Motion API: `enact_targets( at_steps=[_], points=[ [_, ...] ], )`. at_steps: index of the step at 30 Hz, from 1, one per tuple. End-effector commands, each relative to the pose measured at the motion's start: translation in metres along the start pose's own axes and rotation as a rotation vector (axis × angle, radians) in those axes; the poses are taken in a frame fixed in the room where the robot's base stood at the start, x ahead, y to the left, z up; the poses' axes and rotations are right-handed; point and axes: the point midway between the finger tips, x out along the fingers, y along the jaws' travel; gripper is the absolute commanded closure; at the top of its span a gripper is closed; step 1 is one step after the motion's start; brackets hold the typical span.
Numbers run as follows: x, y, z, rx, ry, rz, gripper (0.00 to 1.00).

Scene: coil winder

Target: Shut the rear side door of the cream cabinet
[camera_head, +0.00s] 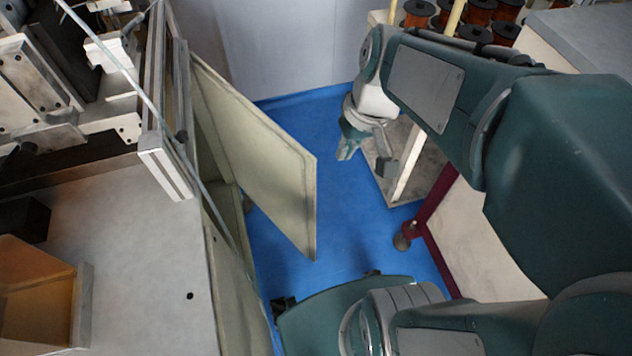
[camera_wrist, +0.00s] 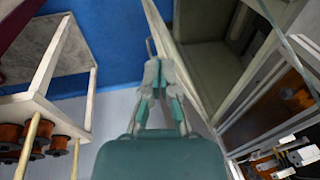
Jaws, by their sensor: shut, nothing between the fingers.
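The cream cabinet (camera_head: 232,290) stands at the left, under the machine bench. Its rear side door (camera_head: 265,150) is open and sticks out over the blue floor, its free edge toward the picture's middle. In the wrist view the door (camera_wrist: 182,60) is seen nearly edge-on, with the open cabinet interior (camera_wrist: 218,68) to its right. My gripper (camera_head: 346,153) is shut and empty, pointing down to the right of the door. In the head view a gap shows between them. In the wrist view its fingertips (camera_wrist: 158,68) are just left of the door; contact cannot be told.
Copper spools (camera_head: 480,14) stand at the back right. A grey wall (camera_head: 290,45) closes the far side. Blue floor (camera_head: 345,215) is free between door and cart.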

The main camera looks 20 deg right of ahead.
Motion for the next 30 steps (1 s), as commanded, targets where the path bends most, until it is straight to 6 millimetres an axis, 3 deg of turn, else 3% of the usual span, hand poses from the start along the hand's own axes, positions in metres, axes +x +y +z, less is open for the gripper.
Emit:
enact_targets(
  at_steps=[15, 30],
  points=[
    [0.063, 0.033, -0.042, 0.043, -0.22, -0.335, 1.0],
    [0.135, 0.079, -0.073, 0.11, -0.247, -0.723, 1.0]
  ],
)
